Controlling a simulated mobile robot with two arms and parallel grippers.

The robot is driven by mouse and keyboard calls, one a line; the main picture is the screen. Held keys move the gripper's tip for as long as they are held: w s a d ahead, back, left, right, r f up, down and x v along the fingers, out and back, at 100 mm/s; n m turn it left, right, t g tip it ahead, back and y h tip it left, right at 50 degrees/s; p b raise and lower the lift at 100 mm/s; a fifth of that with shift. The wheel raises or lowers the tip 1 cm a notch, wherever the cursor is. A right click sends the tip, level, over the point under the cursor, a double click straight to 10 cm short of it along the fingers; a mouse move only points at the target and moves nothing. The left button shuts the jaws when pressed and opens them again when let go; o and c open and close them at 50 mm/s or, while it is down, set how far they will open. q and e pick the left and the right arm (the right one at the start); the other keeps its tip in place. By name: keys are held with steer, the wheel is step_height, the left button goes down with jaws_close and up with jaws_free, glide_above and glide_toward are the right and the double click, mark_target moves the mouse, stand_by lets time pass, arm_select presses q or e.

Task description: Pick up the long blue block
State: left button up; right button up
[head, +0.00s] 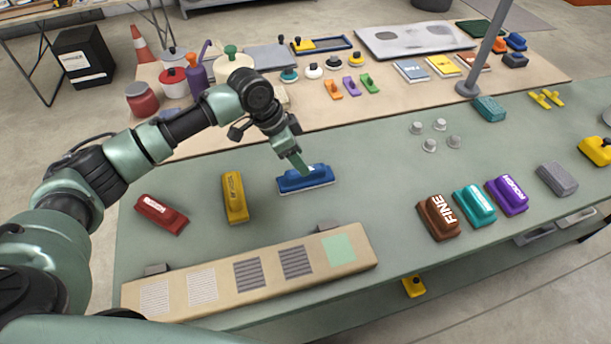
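The long blue block (307,179) lies on the green tabletop, left of the picture's middle, with a pale strip along its lower edge. My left gripper (301,167) points down at it from the upper left. The fingertips overlap the block's back edge and hide a small part of its top. I cannot tell whether they touch it or hover above it. The two fingers are not clearly separate, so the opening is hidden. My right gripper does not show.
A yellow block (235,197) and a red block (161,214) lie to the left. A beige board with patches (219,279) lies in front. Brown (438,218), teal (474,205) and purple (506,195) blocks stand right. A grey pole (485,50) rises behind. Tabletop right of the blue block is clear.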

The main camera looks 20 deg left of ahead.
arm_select(q)
steer(key=shift+d+f+p, duration=0.35)
steer(key=shift+f+p, duration=0.05)
steer(key=shift+f, duration=0.25)
steer(key=p+x, duration=0.1)
steer(key=x, duration=0.2)
steer(key=shift+f, duration=0.4)
steer(key=shift+w+f, duration=0.2)
steer(key=shift+f, duration=0.15)
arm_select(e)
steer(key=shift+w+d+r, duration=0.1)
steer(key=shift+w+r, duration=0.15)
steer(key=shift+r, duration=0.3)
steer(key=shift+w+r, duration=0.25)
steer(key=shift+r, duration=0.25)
arm_select(q)
steer(key=shift+s, duration=0.1)
steer(key=shift+f, duration=0.2)
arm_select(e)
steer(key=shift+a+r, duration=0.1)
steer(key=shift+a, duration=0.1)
arm_select(q)
jaws_close()
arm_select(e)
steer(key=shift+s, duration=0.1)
arm_select(q)
steer(key=shift+r, duration=0.15)
